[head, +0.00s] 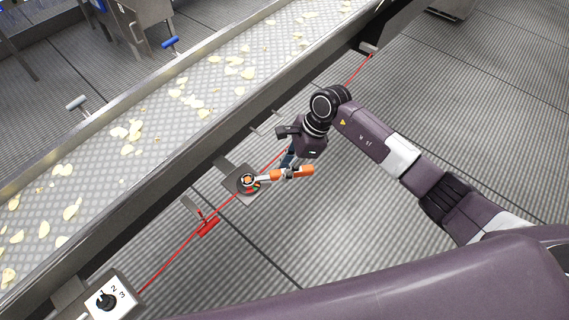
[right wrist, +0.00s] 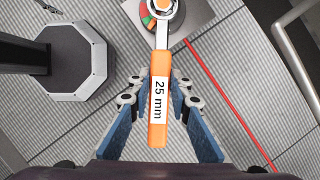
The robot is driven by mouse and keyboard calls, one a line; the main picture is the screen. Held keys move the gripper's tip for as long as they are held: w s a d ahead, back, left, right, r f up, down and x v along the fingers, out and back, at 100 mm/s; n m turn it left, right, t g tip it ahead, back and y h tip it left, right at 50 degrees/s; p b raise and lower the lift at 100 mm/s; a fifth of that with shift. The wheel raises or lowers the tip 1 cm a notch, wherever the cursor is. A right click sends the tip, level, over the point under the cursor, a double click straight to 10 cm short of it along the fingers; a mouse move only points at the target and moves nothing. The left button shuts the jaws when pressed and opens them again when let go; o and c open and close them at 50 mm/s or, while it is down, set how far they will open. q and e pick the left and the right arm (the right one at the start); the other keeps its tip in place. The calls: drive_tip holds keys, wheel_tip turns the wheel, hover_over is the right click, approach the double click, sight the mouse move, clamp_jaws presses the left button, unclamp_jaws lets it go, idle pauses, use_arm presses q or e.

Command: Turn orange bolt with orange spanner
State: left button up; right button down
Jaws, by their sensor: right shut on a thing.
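The orange spanner (head: 292,173) has an orange handle and a metal ring end. Its ring end is around or right over the orange bolt (head: 248,180), on a small grey plate with a coloured dial at the conveyor's side. In the right wrist view the spanner handle (right wrist: 158,110) carries a "25 mm" label, and the orange bolt (right wrist: 163,4) shows inside the ring at the top edge. My right gripper (head: 290,172) is shut on the handle; its blue-padded fingers (right wrist: 160,92) lie on both sides. My left gripper is not in view.
The conveyor (head: 150,125) with scattered chips runs diagonally across. A red cord (head: 170,262) runs along its near side to a red switch (head: 207,226). A numbered selector box (head: 112,300) is at lower left. The floor at right is clear apart from my arm.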

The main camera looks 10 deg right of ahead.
drive_tip(key=shift+s+a+m+t+p, duration=0.25)
drive_tip(key=shift+s+m+t+p, duration=0.15)
drive_tip(key=shift+s+m+p, duration=0.8)
drive_tip(key=shift+s+a+m+t+p, duration=0.2)
drive_tip(key=shift+s+m+t+p, duration=0.2)
drive_tip(key=shift+s+m+p, duration=0.75)
drive_tip(key=shift+w, duration=0.25)
drive_tip(key=shift+r+n, duration=0.2)
drive_tip(key=shift+n, duration=0.05)
wheel_tip(320, 180, up, 6)
drive_tip(key=p, duration=0.3)
drive_tip(key=shift+f+p, duration=0.15)
drive_tip(key=shift+p, duration=0.15)
idle(0.3)
